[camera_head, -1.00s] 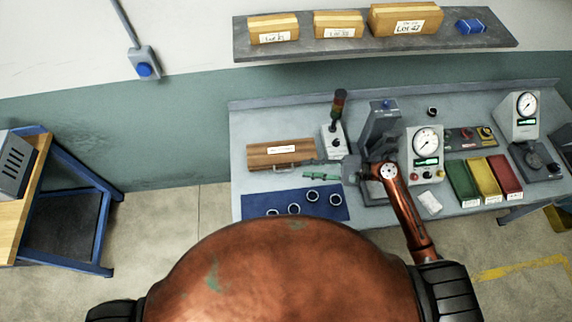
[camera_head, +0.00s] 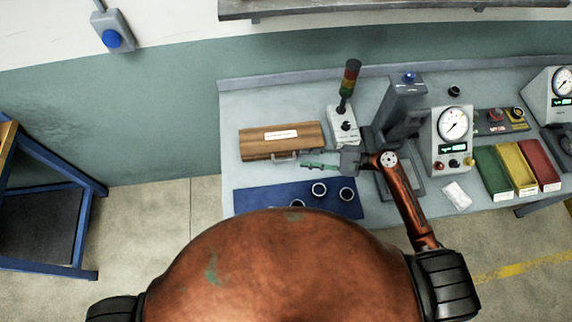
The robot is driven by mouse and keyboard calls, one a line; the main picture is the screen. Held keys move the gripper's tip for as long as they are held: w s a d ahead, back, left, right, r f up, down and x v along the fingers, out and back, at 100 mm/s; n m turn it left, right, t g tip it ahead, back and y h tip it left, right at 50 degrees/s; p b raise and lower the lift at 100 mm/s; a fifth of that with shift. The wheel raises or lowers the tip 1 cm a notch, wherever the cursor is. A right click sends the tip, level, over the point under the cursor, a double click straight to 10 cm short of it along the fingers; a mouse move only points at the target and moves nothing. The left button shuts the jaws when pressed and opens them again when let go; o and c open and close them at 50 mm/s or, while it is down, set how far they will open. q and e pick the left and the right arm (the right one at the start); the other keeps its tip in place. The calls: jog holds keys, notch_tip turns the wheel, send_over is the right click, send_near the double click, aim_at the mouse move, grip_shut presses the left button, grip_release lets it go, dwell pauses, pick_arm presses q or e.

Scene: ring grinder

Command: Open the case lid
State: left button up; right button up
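The wooden case (camera_head: 280,139) lies on the grey workbench, left of the signal tower. Its lid is shut, with a white label on top and a handle (camera_head: 289,155) on its front side. My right arm reaches in from the right, and its gripper (camera_head: 304,164) with greenish fingers points left, just in front of the case by the handle. Whether the fingers touch the case or how far apart they are is too small to tell. My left gripper is out of view.
A blue mat (camera_head: 250,199) with several dark rings lies in front of the case. A signal tower (camera_head: 345,120), a press (camera_head: 397,105) and a gauge box (camera_head: 452,140) stand to the right. Green, yellow and red bins (camera_head: 517,169) are further right.

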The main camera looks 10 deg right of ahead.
aim_at(287, 161)
notch_tip(287, 161, down, 3)
jog(key=shift+b, duration=0.75)
jog(key=shift+a+f, duration=0.1)
jog(key=shift+w+a, duration=0.15)
jog(key=shift+a, duration=0.2)
jog(key=x, duration=0.6)
jog(key=shift+w+a+p, duration=0.15)
jog(key=shift+a+p, duration=0.2)
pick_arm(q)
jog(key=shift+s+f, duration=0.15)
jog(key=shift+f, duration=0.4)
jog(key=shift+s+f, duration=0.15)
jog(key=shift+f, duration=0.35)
pick_arm(e)
grip_shut()
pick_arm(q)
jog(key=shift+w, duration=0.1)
pick_arm(e)
jog(key=shift+f, duration=0.1)
